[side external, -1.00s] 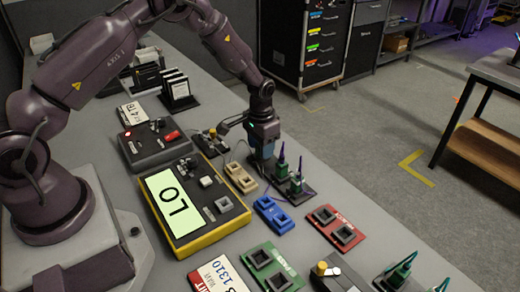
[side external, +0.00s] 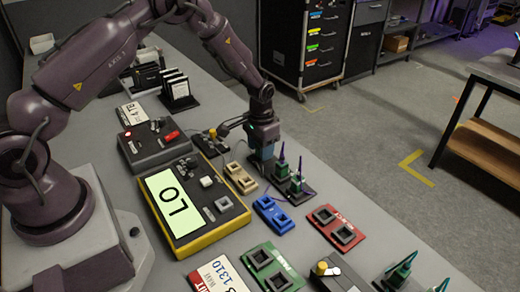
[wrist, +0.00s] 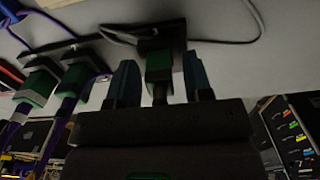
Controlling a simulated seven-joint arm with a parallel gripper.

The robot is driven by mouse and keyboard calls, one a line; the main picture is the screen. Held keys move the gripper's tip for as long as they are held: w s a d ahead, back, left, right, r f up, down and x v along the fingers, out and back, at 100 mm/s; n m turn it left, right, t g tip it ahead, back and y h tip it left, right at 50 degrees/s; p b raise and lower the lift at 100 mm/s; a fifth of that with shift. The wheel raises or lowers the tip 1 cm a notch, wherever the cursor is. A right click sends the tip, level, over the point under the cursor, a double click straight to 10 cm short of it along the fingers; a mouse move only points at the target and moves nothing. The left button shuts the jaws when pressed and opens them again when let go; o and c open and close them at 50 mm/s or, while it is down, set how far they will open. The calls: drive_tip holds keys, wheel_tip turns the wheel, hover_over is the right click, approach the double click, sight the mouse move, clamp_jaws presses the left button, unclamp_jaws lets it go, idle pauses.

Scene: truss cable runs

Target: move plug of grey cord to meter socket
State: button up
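The grey cord's green plug (wrist: 158,72) stands in a dark holder (wrist: 162,35) in the wrist view. The grey cord (wrist: 222,41) loops out to both sides of it. My gripper (wrist: 160,92) has one blue finger on each side of this plug, with visible gaps, so it is open around it. In the side external view my gripper (side external: 262,152) is low at the far end of the plug rack and hides the plug. The yellow-edged meter (side external: 183,243) shows "LO" and has a grey square socket (side external: 223,204) near its front right corner.
Two green plugs with purple cords (side external: 283,168) (side external: 297,184) stand close beside my gripper. Tan (side external: 240,178), blue (side external: 272,213), red (side external: 337,226) and green (side external: 270,266) socket blocks lie nearby. A grey box with a red switch (side external: 155,145) sits behind the meter.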

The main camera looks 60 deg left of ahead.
clamp_jaws()
drive_tip(key=shift+r, duration=0.2)
drive_tip(key=shift+r, duration=2.1)
drive_tip(key=shift+d, duration=0.1)
drive_tip(key=s+d+r+m, duration=0.1)
drive_tip(key=s+d+r, duration=0.6)
drive_tip(key=s+d, duration=0.3)
drive_tip(key=s+f+n, duration=0.1)
drive_tip(key=s+f, duration=0.1)
drive_tip(key=s, duration=0.6)
drive_tip(key=shift+w+d+f, duration=0.15)
drive_tip(key=shift+d+f, duration=0.05)
drive_tip(key=shift+f, duration=1.05)
drive_tip(key=shift+w+d+f, duration=0.1)
drive_tip(key=shift+d+f, duration=0.1)
drive_tip(key=shift+f, duration=1.05)
